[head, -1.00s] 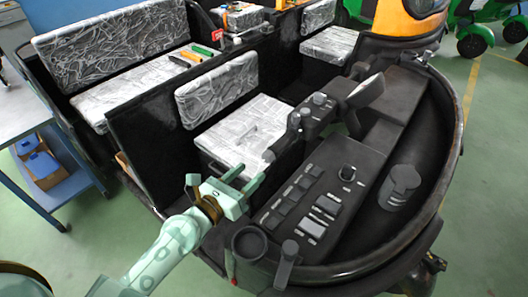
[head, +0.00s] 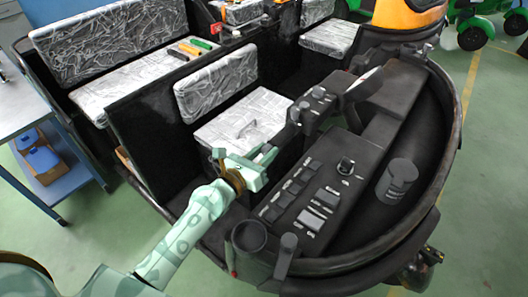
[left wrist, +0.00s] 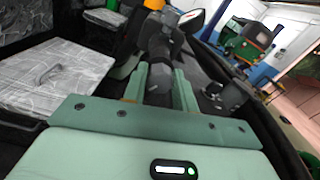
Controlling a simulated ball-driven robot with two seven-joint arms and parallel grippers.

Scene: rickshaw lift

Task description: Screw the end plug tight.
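My left gripper (head: 262,163) is at the near end of the black handlebar (head: 295,116), in front of the front seat. In the left wrist view its two pale green fingers (left wrist: 160,92) stand apart, and a dark cylindrical part of the handlebar (left wrist: 158,76) lies between or just beyond them. I cannot tell whether the fingers touch it. The end plug cannot be told apart from the dark handlebar end, which the fingers partly hide. My right gripper is not in view.
The black dashboard (head: 305,198) with switches lies right of the gripper, with a round black cup (head: 249,236) below it. The wrapped front seat (head: 243,125) is behind. A blue trolley (head: 50,190) stands at the left. Colored tools (head: 190,48) lie on the rear seat.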

